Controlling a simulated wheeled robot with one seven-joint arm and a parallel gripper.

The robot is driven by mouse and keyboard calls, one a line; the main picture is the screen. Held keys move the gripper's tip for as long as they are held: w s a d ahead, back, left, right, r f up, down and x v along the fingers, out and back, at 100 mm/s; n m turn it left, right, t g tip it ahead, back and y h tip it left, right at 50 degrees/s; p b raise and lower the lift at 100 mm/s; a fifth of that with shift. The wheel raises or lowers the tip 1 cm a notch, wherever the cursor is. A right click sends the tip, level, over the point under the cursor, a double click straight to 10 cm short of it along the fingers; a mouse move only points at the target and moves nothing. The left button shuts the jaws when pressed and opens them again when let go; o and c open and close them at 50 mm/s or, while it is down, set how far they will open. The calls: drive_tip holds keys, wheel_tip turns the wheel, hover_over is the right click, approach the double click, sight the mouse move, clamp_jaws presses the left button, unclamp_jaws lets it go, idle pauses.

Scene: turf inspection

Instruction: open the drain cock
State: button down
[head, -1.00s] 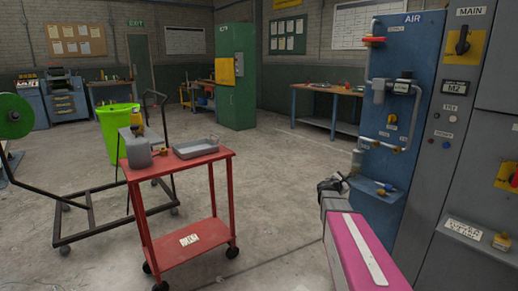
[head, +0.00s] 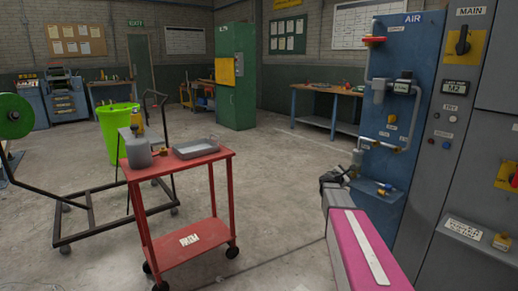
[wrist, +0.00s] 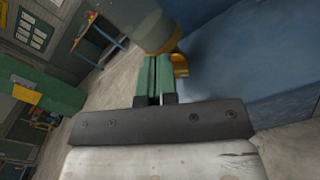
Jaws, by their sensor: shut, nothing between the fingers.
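The blue air panel (head: 420,60) stands at the right in the head view. A grey bowl (head: 357,157) hangs low at its left edge. In the wrist view the bowl's underside (wrist: 152,30) is close above my fingers. A brass-yellow piece (wrist: 180,65), which looks like the drain cock, sits below the bowl, just right of my fingertips. I cannot tell whether they touch it. My gripper (wrist: 158,72) has green fingers, shut with nothing between them. In the head view my gripper (head: 337,179) is just below and left of the bowl, and the cock is not clear there.
Pipes, a red-topped valve (head: 375,40) and a yellow handle (head: 392,119) are on the panel. A small fitting (head: 384,189) sits on a low bracket. A red cart (head: 178,240) with a tray and a grey can stands left. The floor between is clear.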

sight(352, 183)
drive_tip(key=shift+x, duration=0.9)
drive_tip(key=shift+f, duration=0.3)
drive_tip(key=shift+s+d+f, duration=0.15)
drive_tip(key=shift+s+d, duration=0.15)
drive_tip(key=shift+s, duration=0.15)
drive_tip(key=shift+s+d+f, duration=0.25)
drive_tip(key=shift+s+f, duration=0.05)
drive_tip(key=shift+f, duration=0.1)
idle(0.7)
drive_tip(key=shift+s+d+r, duration=0.2)
drive_tip(key=shift+s+r, duration=0.05)
drive_tip(key=shift+s, duration=0.05)
drive_tip(key=v, duration=0.6)
idle(0.4)
